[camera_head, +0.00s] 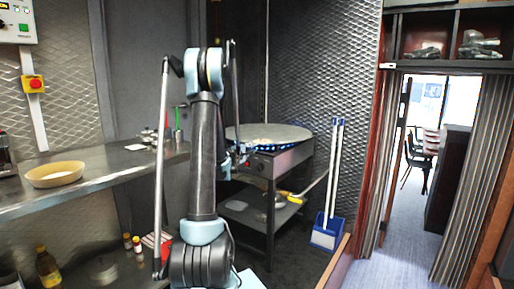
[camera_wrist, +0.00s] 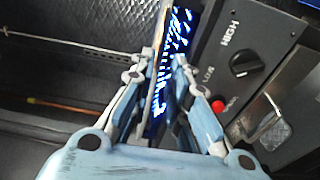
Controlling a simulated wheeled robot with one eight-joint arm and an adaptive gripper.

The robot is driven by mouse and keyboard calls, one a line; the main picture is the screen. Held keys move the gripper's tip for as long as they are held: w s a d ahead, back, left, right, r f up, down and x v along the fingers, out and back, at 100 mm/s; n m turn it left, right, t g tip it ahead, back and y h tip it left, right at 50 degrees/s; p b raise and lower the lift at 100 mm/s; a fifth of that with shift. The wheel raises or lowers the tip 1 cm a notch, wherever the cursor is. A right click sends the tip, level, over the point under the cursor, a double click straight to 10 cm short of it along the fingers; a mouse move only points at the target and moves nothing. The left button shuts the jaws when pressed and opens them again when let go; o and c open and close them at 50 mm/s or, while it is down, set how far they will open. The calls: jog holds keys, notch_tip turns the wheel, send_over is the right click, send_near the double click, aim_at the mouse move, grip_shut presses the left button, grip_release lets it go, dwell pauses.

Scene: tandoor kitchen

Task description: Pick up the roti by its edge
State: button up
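A large, pale, flat round (camera_head: 270,134) lies over the stove's blue flames in the head view. I cannot tell whether it is the roti alone or a roti on a griddle. In the wrist view a thin edge (camera_wrist: 158,68) of it shows nearly edge-on, with blue flames beside it. My gripper (camera_wrist: 163,72) is open, its two fingers apart on either side of this edge; contact is unclear. In the head view my gripper (camera_head: 241,158) is at the round's left edge, partly hidden by my arm.
The stove (camera_head: 285,160) has a dark knob (camera_wrist: 245,62) and a red button (camera_wrist: 218,106) close to my right finger. A steel counter (camera_head: 110,165) with a shallow bowl (camera_head: 55,174) stands left. A blue dustpan (camera_head: 326,232) stands right of the stove.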

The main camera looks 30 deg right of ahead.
jog(key=x, duration=0.7)
jog(key=shift+w+d, duration=0.25)
jog(key=shift+d, duration=0.1)
grip_shut()
jog(key=shift+r, duration=1.25)
jog(key=s+a+r, duration=0.2)
jog(key=s+a, duration=0.1)
jog(key=a, duration=0.3)
jog(key=s+a+r, duration=0.3)
jog(key=s+a, duration=0.1)
jog(key=a, duration=0.2)
jog(key=shift+a, duration=0.1)
